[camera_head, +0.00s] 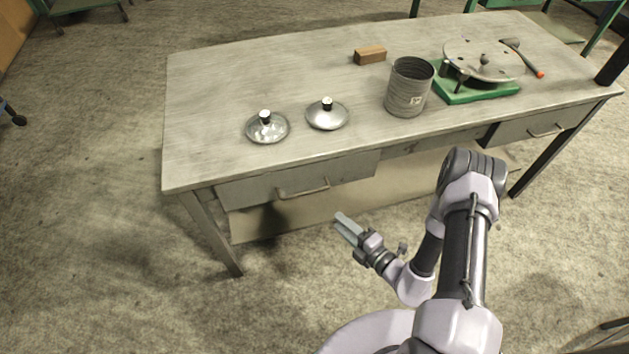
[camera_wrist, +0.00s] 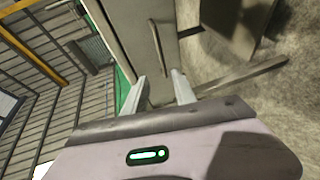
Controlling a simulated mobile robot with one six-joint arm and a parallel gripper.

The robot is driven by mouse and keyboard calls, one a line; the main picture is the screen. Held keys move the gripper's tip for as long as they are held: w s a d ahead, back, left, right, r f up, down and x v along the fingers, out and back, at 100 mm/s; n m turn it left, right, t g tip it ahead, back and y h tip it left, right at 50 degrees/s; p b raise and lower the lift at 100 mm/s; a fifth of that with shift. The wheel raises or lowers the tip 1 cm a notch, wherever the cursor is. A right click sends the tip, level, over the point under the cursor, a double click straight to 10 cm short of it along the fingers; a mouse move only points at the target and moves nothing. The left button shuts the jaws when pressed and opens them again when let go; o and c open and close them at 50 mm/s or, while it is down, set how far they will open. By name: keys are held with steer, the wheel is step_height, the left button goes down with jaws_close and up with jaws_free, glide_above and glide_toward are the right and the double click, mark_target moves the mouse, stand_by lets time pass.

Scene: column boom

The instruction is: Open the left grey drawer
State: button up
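The left grey drawer (camera_head: 250,192) sits under the left part of the tabletop, its front roughly flush with the table, so it looks shut. Its bar handle (camera_head: 303,191) is at the middle of the front. My gripper (camera_head: 342,219) is in front of the drawer, below and right of the handle, apart from it. In the wrist view the two fingers of my gripper (camera_wrist: 158,86) stand apart with nothing between them. The handle (camera_wrist: 158,47) shows ahead of the gap, roughly in line with the fingers, on the drawer front (camera_wrist: 133,30).
On the worn table (camera_head: 215,90) stand two metal lids (camera_head: 267,130) (camera_head: 327,117), a grey can (camera_head: 408,92), a wooden block (camera_head: 370,55) and a green-based device (camera_head: 480,92). A right drawer (camera_head: 535,128) and table leg (camera_head: 212,232) flank free floor before the drawer.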

mark_target(306, 193)
steer(key=b+x, duration=0.5)
steer(key=x, duration=1.2)
steer(key=shift+w+a+f, duration=0.1)
steer(key=shift+a+f, duration=0.05)
steer(key=shift+c, duration=0.4)
jaws_close()
